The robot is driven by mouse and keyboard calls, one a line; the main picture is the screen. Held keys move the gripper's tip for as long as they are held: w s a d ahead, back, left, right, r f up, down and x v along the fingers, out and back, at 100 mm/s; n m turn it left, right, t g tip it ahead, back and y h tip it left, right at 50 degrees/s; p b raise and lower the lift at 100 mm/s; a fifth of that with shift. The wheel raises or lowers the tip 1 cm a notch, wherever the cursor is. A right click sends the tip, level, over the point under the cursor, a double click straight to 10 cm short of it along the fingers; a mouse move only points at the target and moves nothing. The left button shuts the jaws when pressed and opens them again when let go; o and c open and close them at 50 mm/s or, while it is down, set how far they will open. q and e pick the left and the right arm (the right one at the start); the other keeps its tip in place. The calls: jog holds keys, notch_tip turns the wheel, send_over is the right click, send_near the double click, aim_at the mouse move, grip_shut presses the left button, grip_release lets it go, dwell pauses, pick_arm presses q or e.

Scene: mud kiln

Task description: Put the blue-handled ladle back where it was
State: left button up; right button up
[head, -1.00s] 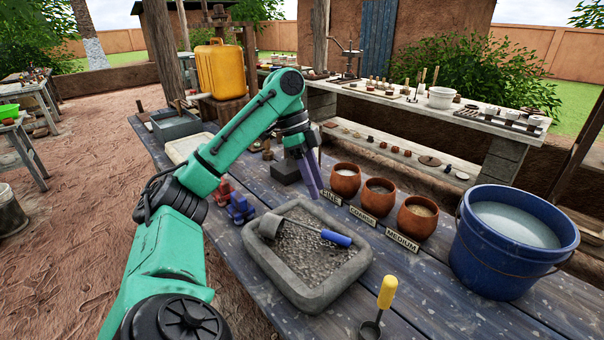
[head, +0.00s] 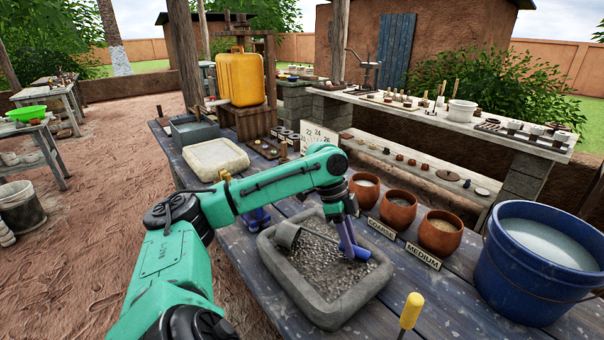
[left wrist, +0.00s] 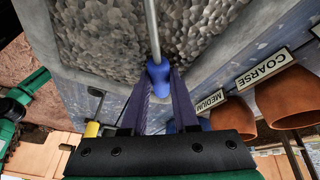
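The blue-handled ladle (head: 287,235) lies in a grey stone tray (head: 330,316) of gravel, its bowl at the left and its blue handle at the right. My left gripper (head: 349,240) reaches down over the tray at the handle. In the left wrist view, the blue handle (left wrist: 158,76) sits between the two fingertips, its metal rod running away over the gravel. I cannot tell whether the fingers press on it or stand slightly apart. The rest of the handle is partly hidden by the fingers. My right gripper is not in view.
Terracotta bowls (head: 398,208) stand behind the tray, with label plates before them, including MEDIUM (head: 423,257). A blue bucket (head: 545,285) stands at right. A yellow-handled tool (head: 411,310) is near the front edge.

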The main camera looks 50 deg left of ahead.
pick_arm(q)
grip_shut()
jog(key=shift+r, duration=0.35)
notch_tip(320, 180, up, 19)
jog(key=p, duration=0.6)
jog(key=shift+r, duration=0.15)
